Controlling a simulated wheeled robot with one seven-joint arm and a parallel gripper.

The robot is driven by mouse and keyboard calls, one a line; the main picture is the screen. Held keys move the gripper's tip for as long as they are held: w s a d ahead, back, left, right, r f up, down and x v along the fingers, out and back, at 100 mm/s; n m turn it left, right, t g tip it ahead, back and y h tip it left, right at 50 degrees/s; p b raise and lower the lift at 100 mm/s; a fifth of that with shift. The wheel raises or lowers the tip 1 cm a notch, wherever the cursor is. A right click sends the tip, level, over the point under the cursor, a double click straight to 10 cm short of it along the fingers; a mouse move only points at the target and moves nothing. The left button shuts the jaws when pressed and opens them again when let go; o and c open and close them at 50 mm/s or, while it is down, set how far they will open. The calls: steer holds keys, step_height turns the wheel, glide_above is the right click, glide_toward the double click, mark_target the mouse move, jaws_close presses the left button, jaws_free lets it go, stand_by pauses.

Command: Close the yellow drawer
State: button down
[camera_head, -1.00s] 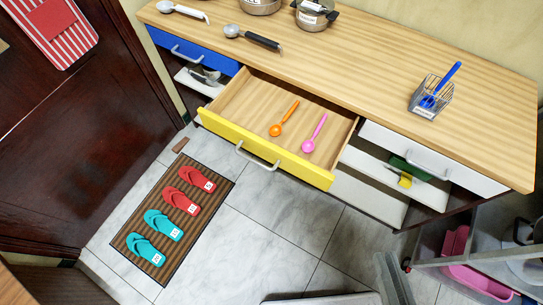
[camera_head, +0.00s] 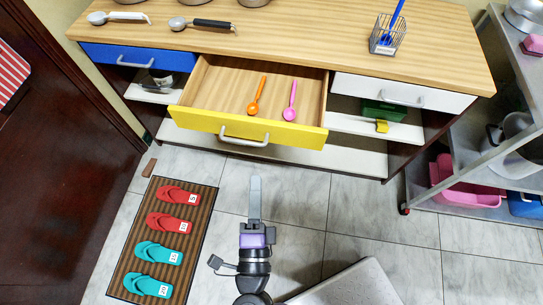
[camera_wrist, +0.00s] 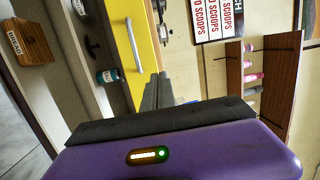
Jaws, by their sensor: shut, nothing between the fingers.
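The yellow drawer (camera_head: 248,128) is pulled out from the wooden-topped cabinet, with a grey bar handle (camera_head: 244,137) on its front. An orange scoop (camera_head: 256,97) and a pink scoop (camera_head: 290,101) lie inside it. My gripper (camera_head: 255,190) is shut and empty, in front of the drawer and below its handle in the head view, apart from it. In the wrist view the yellow drawer front (camera_wrist: 131,50) and its handle (camera_wrist: 134,46) show sideways beyond my dark fingers (camera_wrist: 157,96).
A blue drawer (camera_head: 138,57) is left of the yellow one and a white drawer (camera_head: 397,90) is right; both look shut. A mat (camera_head: 202,237) with red and teal flip-flops lies on the floor at left. A grey cart (camera_head: 447,150) stands at right.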

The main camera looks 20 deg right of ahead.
mark_target(297, 87)
steer(key=s+d+f+m+g+h, duration=0.2)
steer(key=s+d+f+m+g, duration=0.1)
steer(key=f, duration=0.1)
steer(key=x, duration=1.4)
steer(key=shift+d+r+p, duration=0.15)
steer(key=shift+r+p, duration=0.15)
steer(key=shift+p, duration=0.05)
steer(key=shift+w+d, duration=0.4)
steer(key=shift+w, duration=0.05)
steer(key=x, duration=0.6)
steer(key=b+x, duration=0.1)
steer(key=x, duration=1.3)
steer(key=shift+d+r, duration=0.15)
steer(key=shift+r, duration=0.1)
steer(key=shift+w+d+r+b, duration=0.2)
steer(key=shift+w+d+b, duration=0.15)
steer(key=shift+w, duration=0.1)
